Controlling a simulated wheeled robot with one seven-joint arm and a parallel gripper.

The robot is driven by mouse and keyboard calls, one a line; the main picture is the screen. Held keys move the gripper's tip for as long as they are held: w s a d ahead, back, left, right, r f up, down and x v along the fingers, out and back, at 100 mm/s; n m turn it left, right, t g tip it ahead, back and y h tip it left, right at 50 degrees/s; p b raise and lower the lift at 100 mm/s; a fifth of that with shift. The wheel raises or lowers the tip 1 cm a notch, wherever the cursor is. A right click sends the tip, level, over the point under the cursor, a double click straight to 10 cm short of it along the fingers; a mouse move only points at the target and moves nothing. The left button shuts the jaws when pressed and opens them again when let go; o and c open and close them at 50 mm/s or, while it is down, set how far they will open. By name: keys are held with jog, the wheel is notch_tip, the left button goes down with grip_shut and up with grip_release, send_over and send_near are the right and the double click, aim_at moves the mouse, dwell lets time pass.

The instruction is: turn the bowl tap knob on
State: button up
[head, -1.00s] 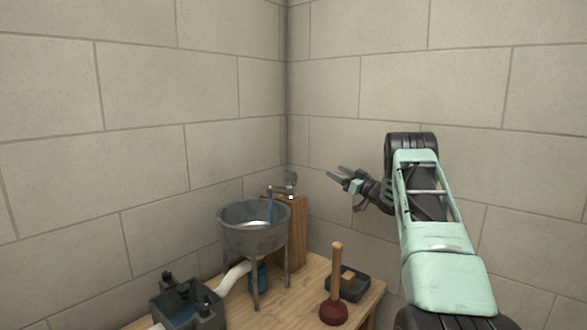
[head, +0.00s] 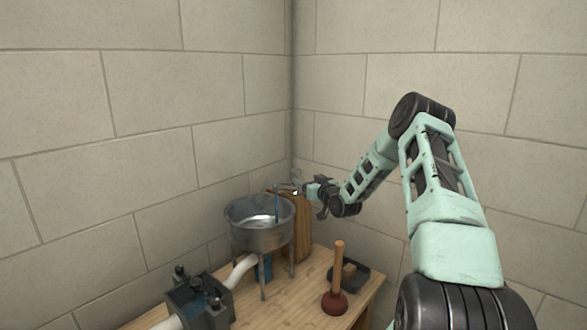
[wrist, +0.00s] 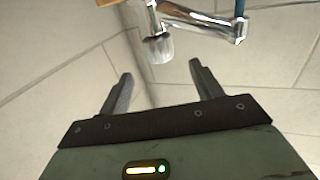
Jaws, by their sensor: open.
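The tap (wrist: 205,22) is a shiny metal fitting at the top of the wrist view, with a pale rounded knob (wrist: 158,47) hanging into the picture. My gripper (wrist: 162,72) is open and empty. Its two fingers point towards the knob, which shows beyond and between the tips, with no clear contact. In the head view my gripper (head: 303,189) is at the tap, just right of the bowl, and partly hides the tap. The grey metal bowl (head: 258,238) stands on thin legs, with a blue stream (head: 277,207) above it.
A wooden post (head: 303,228) stands behind the bowl. On the wooden table (head: 295,312) are a plunger (head: 335,300), a dark tray (head: 355,277) with a brown block, a dark box-like fixture (head: 200,300) and a white pipe (head: 240,270). Block walls meet close behind the tap.

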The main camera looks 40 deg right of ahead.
aim_at(294, 172)
jog(key=p+x, duration=0.3)
jog(key=x, duration=0.8)
jog(key=shift+f, duration=0.1)
jog(key=c, duration=1)
